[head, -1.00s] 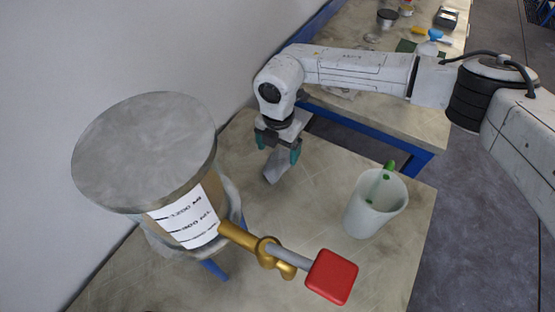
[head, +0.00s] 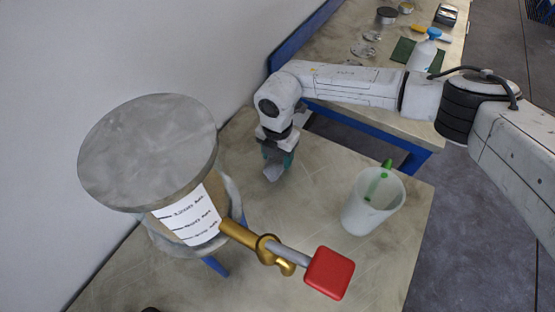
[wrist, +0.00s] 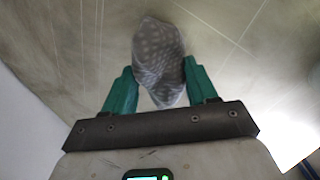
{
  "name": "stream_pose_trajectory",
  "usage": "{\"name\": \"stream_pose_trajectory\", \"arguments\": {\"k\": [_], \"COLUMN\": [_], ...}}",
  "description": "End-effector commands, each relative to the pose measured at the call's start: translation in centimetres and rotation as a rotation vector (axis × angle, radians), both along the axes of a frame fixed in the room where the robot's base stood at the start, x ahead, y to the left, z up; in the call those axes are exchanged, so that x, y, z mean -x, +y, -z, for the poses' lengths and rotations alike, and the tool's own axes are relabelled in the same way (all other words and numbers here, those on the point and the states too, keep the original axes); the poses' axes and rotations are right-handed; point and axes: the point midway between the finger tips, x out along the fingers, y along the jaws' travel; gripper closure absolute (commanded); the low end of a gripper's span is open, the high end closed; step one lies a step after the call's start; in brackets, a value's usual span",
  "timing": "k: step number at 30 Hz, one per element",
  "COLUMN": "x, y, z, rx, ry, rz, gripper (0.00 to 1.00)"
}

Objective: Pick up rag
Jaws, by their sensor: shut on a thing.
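The rag (head: 273,173) is a small grey cloth on the near table. In the wrist view the rag (wrist: 158,62) shows a pale spotted pattern and is bunched between the two green fingers. My gripper (head: 278,160) points down at the back part of the table, right of the large vessel, and is shut on the rag. It also shows in the wrist view (wrist: 162,90). I cannot tell whether the rag's lower end still touches the table.
A large lidded vessel (head: 150,150) with a brass valve and red handle (head: 329,273) stands at the left. A white beaker (head: 372,208) holding a green-ended tool stands at the right. A second bench (head: 350,100) behind holds a bottle (head: 424,52) and dishes. The table middle is clear.

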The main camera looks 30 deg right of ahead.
Motion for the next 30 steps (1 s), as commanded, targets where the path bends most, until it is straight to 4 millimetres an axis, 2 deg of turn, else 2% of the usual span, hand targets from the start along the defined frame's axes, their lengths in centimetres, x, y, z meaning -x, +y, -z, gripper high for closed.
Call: {"name": "stream_pose_trajectory", "arguments": {"k": [1, 5, 17, 23, 30], "x": [0.0, 0.0, -0.1, -0.2, 3.4], "y": [0.0, 0.0, 0.0, -0.1, 1.3], "z": [0.0, 0.0, -0.6, -3.1, -7.3], "rx": [0.0, 0.0, 0.0, 0.001, 0.0], "ry": [0.0, 0.0, -0.002, -0.006, -0.004], "rz": [0.0, 0.0, 0.0, -0.002, -0.004], "gripper": [0.6, 0.73, 0.74, 0.74, 0.74]}}
